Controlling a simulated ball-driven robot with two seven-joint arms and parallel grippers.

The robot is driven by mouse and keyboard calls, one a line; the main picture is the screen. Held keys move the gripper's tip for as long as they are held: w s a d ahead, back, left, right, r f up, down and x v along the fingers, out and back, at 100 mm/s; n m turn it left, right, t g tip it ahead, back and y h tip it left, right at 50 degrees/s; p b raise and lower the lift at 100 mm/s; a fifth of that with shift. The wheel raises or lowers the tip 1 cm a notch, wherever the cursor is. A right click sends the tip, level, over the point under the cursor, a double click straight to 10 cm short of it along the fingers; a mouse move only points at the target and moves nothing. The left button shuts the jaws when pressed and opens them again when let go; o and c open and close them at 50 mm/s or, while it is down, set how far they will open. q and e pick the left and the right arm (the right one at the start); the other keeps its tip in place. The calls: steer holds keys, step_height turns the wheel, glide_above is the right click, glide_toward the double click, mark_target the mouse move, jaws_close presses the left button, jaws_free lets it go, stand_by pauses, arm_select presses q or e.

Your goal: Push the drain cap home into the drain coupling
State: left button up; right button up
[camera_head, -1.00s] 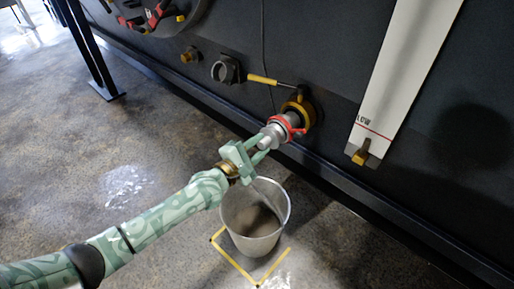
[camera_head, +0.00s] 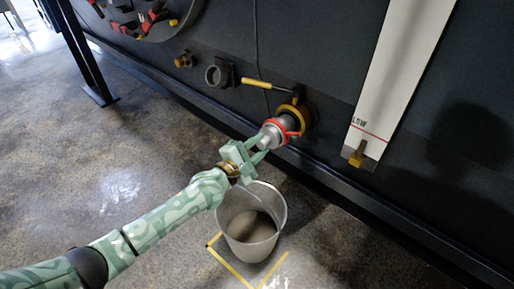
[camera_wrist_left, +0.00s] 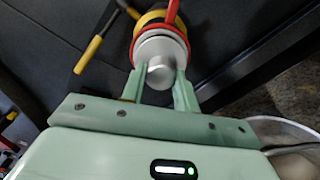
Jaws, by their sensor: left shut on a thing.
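The drain cap (camera_head: 270,135) is a silver-grey stepped cylinder. My left gripper (camera_head: 259,149) is shut on its near end; in the left wrist view the cap (camera_wrist_left: 160,60) sits between both fingers. The drain coupling (camera_head: 299,112) is a brass-yellow ring with a red band and lever (camera_head: 289,125), on the dark wall. The cap is lined up with the coupling and its far end meets the red band. How deep it sits inside is hidden. In the left wrist view the yellow coupling ring (camera_wrist_left: 150,18) shows behind the cap. My right gripper is not in view.
A grey bucket (camera_head: 236,226) stands on the floor just below my left gripper, inside yellow corner marks (camera_head: 232,271). A yellow-handled lever (camera_head: 262,84) juts out left of the coupling. A white gauge board (camera_head: 405,65) is to the right.

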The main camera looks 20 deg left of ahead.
arm_select(q)
steer(key=shift+w+d, duration=0.15)
steer(key=shift+w, duration=0.35)
steer(key=shift+w+r, duration=0.1)
steer(key=shift+c, duration=0.5)
steer(key=o, duration=1.4)
steer(key=shift+o, duration=0.2)
